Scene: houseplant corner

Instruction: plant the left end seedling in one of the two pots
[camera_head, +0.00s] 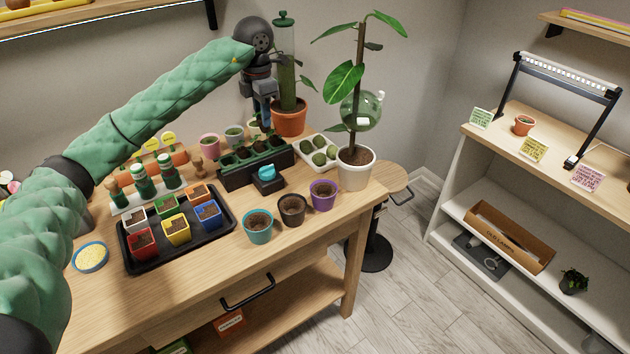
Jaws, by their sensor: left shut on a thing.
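A dark seedling tray (240,180) with a row of small seedlings stands near the back of the bench. My left gripper (264,122) is above and behind the tray's right part, pointing down. It is shut on a small seedling, mostly hidden by the fingers. Three small soil-filled pots stand in a row along the front edge: a teal pot (257,232), a dark brown pot (292,215) and a purple pot (323,200). No plant shows in them. My right gripper is not in view.
A black tray (150,266) holds several coloured square pots at the left. A round green glass globe (361,110) is by the tall plant in a white pot (355,172). A terracotta pot (290,118) stands behind my gripper. A turquoise-topped item (267,172) sits before the seedling tray.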

